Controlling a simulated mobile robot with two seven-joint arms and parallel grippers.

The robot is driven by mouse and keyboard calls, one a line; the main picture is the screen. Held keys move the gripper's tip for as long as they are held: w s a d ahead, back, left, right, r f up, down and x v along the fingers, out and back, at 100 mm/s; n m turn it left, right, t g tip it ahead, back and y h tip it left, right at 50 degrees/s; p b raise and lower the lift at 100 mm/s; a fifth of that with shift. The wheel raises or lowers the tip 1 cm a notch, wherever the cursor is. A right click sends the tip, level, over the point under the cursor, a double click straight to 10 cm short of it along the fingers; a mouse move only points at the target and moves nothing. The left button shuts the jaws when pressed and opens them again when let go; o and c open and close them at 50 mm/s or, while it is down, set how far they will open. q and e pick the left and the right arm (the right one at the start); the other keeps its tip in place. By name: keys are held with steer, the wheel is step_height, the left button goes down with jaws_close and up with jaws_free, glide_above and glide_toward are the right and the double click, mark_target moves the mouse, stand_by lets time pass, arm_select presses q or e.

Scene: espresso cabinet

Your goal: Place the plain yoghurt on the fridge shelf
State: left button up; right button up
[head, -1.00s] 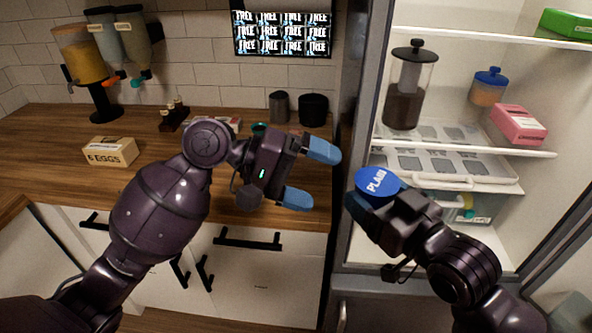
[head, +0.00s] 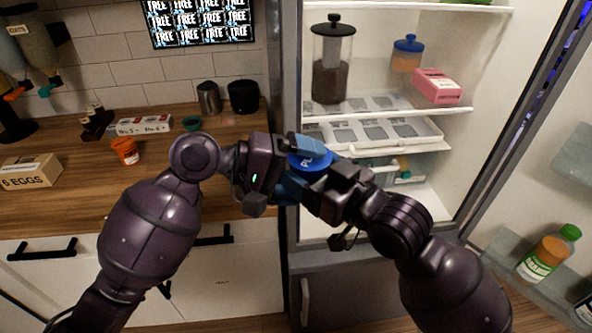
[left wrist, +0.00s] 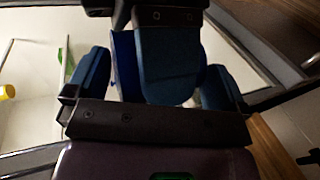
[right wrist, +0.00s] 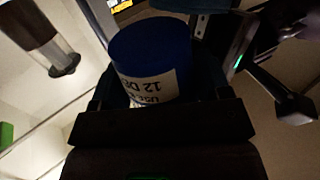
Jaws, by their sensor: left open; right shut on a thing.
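The plain yoghurt tub (head: 308,161), with a blue lid, is held in front of the fridge's left edge. My right gripper (head: 305,176) is shut on it. In the right wrist view the tub (right wrist: 150,55) shows its blue end and a date label, tilted. My left gripper (head: 298,168) is open, with its fingers on either side of the tub and close to my right fingers. In the left wrist view a right finger and a strip of the tub (left wrist: 124,68) lie between my open left fingers; contact cannot be told. The open fridge's shelf (head: 415,112) is beyond.
A coffee jar (head: 332,60), a blue-lidded jar (head: 407,55) and a pink box (head: 437,86) stand on the shelf. A clear tray (head: 385,132) sits below. The open door holds bottles (head: 545,258). An egg carton (head: 30,171) and an orange tub (head: 125,151) are on the counter.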

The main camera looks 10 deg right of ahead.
arm_select(q)
steer(key=c, duration=0.5)
steer(key=shift+c, duration=0.9)
arm_select(e)
steer(key=o, duration=0.6)
steer(key=shift+c, duration=0.2)
arm_select(q)
steer(key=c, duration=0.4)
arm_select(e)
steer(key=o, duration=0.4)
steer(key=shift+o, duration=0.6)
steer(key=shift+s, duration=0.1)
steer(key=shift+a+r, duration=0.1)
steer(key=shift+a, duration=0.05)
steer(key=shift+s, duration=0.1)
